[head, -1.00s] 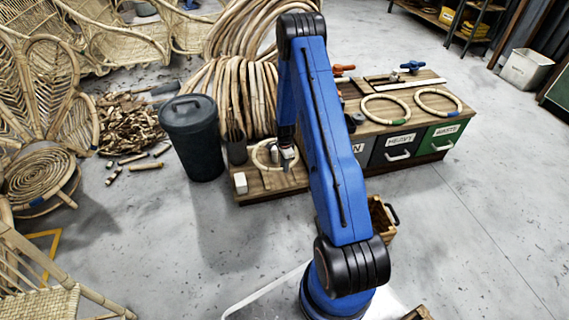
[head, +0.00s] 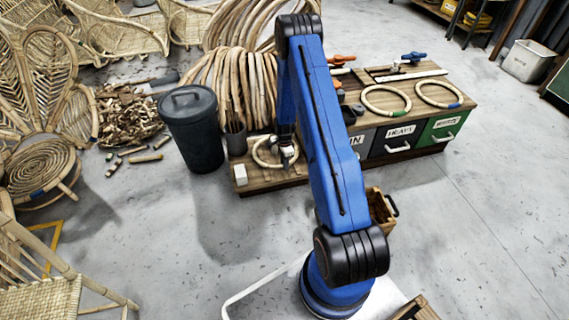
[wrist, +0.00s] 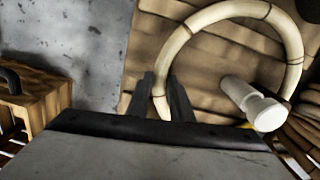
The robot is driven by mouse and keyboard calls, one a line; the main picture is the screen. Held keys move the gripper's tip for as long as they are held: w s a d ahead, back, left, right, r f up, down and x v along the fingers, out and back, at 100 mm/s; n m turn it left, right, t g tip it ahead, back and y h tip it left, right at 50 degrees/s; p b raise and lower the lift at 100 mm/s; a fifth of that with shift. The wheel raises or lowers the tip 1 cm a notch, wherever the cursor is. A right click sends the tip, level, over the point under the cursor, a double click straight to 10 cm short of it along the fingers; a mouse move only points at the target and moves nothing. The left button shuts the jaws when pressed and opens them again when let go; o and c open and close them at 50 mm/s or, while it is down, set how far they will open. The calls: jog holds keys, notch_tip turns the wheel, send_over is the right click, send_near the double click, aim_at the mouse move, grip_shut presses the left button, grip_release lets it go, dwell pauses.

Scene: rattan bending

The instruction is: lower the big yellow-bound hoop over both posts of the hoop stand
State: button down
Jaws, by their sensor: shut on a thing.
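A pale rattan hoop (wrist: 223,10) fills the upper right of the wrist view, over a wooden board. My gripper (wrist: 165,90) is shut on its near left side. One white post (wrist: 240,92) rises inside the curve, its top in front of the hoop's lower right part. A speck of yellow shows beside that post, perhaps the binding. I cannot tell a second post or whether the hoop is around the post.
A green-marked hoop (head: 374,108) and a blue-marked hoop (head: 421,92) lie on the bench top at right. A dark lidded bin (head: 195,135) stands left of the board. Coiled rattan (head: 240,85) stands behind.

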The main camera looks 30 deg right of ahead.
jog(key=c, duration=1.5)
grip_release()
notch_tip(320, 180, up, 18)
jog(key=s+a+r+n+t, duration=0.1)
jog(key=s+a+r+n, duration=0.25)
jog(key=r, duration=0.65)
jog(key=s+a+r+n, duration=0.3)
jog(key=s+a+r, duration=0.2)
jog(key=r, duration=0.5)
jog(key=s+a+r+n+t, duration=0.1)
jog(key=s+a+r+n, duration=0.25)
jog(key=r, duration=0.75)
jog(key=s+a+r+n+t, duration=0.1)
jog(key=s+a+r+n, duration=0.2)
jog(key=s, duration=0.6)
jog(key=s+a+r+n+t, duration=0.1)
jog(key=s+a+r+n, duration=0.2)
jog(key=s, duration=0.7)
jog(key=s+a+r+n, duration=0.3)
jog(key=s+r, duration=0.1)
jog(key=s, duration=0.6)
jog(key=shift+r+n+t, duration=0.25)
jog(key=shift+n+t, duration=0.05)
jog(key=shift+t, duration=0.1)
